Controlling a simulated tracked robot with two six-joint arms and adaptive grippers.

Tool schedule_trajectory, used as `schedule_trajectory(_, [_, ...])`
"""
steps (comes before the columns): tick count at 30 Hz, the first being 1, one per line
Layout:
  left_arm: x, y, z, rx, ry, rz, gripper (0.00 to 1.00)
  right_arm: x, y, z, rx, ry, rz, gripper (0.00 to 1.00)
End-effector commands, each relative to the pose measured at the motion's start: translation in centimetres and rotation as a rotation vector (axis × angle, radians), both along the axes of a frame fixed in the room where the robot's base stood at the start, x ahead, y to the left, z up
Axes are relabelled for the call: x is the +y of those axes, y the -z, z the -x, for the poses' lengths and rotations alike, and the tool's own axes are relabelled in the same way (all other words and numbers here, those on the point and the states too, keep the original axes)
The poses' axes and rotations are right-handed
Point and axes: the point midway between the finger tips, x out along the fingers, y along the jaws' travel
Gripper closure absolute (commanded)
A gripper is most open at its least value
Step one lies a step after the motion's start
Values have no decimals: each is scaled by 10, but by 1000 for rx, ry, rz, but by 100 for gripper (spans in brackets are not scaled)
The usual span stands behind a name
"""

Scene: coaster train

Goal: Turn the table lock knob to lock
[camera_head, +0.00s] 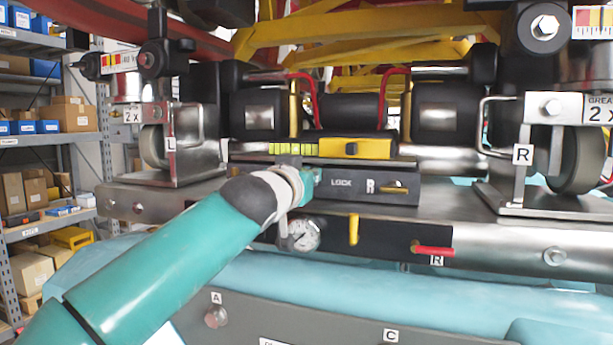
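A dark panel (345,193) marked LOCK is fixed at the front middle of the metal table (470,215). A small brass-coloured piece (397,188) sits at its right end, beside a white mark. I cannot tell whether this is the lock knob or which way it is set. My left arm comes in from the lower left, and my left gripper (303,187) is at the left end of the panel. My wrist hides the fingers and that end of the panel. I cannot tell whether they touch or hold anything. My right gripper is out of view.
A round gauge (301,235) hangs just below my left wrist. A yellow lever (353,229) and a red handle (432,251) are on the dark plate below the panel. Wheel brackets (185,145) and (540,150) flank the table. Shelves (50,145) stand at the left.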

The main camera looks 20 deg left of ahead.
Motion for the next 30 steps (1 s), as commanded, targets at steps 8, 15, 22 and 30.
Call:
schedule_trajectory(8, [-2,0,0,-4,-1,-96,100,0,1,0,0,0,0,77])
schedule_trajectory(15, [-5,1,0,-11,0,-274,100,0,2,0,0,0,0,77])
schedule_trajectory(22, [-9,3,0,-18,1,-491,100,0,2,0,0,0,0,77])
schedule_trajectory(30, [-13,6,1,-27,2,-748,100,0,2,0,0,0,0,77])
